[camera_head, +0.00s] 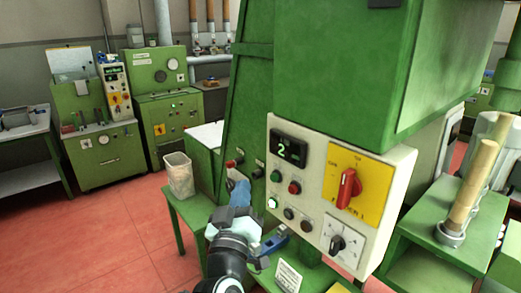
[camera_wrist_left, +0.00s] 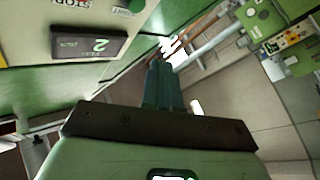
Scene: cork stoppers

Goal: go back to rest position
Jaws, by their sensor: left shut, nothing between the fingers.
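My left gripper (camera_head: 239,194) is in front of the green machine in the head view, at the lower left of its control panel (camera_head: 308,203). Its arm comes up from the bottom edge. In the left wrist view the two dark green fingers of this gripper (camera_wrist_left: 164,72) lie together, shut, with nothing between them. The panel shows at the upper left of that view, apart from the fingers. My right gripper is in neither view.
The panel carries a display reading 2 (camera_head: 289,148), a red knob on a yellow plate (camera_head: 348,188) and several buttons. A pale bin (camera_head: 179,175) stands left of my gripper on a green table. Red floor (camera_head: 110,240) lies open at the left. Wooden rods (camera_head: 470,190) stand at the right.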

